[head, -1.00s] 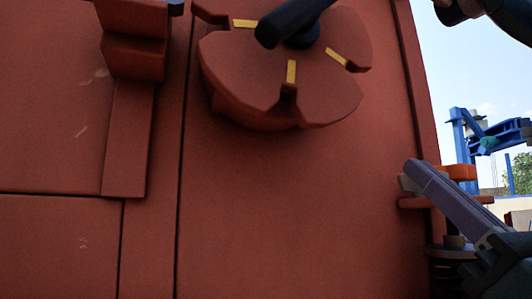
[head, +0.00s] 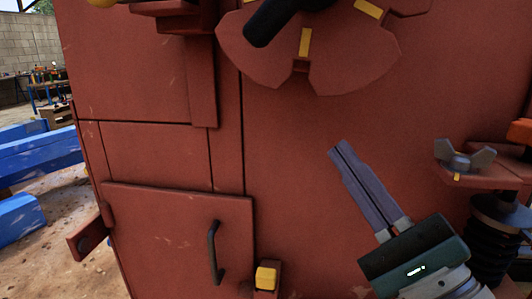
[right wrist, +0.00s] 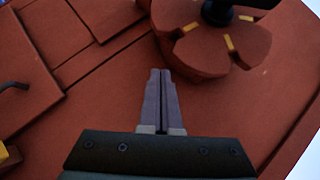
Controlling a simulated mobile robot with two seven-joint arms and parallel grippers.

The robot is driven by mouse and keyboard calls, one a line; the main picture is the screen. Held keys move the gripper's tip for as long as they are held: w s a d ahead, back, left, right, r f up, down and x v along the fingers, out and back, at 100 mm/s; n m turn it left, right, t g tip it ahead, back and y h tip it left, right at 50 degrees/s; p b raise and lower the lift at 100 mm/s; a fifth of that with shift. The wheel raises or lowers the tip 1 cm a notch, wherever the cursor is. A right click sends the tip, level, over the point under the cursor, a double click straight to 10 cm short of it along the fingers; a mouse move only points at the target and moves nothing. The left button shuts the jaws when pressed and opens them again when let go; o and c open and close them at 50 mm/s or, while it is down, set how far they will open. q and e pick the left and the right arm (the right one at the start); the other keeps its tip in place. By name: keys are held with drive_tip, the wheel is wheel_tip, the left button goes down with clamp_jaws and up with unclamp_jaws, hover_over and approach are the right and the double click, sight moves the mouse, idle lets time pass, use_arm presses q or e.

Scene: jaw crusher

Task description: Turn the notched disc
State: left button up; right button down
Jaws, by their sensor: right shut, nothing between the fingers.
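The notched disc (head: 345,55) is a red-brown plate with yellow marks at its notches. It is on the machine's red face at the top of the head view, cut off by the upper edge. A black handle (head: 275,20) lies across it. The disc also shows at the top right of the right wrist view (right wrist: 210,52), with the black handle above it. My right gripper (head: 340,147) is below the disc, its two grey fingers shut together and empty, apart from the disc. My left gripper is not in view.
A small door (head: 180,235) with a black handle (head: 213,252) is at the lower left of the machine. A grey wing nut (head: 462,160) sits on a bracket at the right. Blue beams (head: 45,155) lie on the ground at the left.

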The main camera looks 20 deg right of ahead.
drive_tip(key=w+a+r+p, duration=0.2)
drive_tip(key=w+r, duration=0.3)
drive_tip(key=w, duration=0.1)
drive_tip(key=shift+w+a+r, duration=0.2)
drive_tip(key=shift+a+r, duration=0.1)
drive_tip(key=shift+a, duration=0.1)
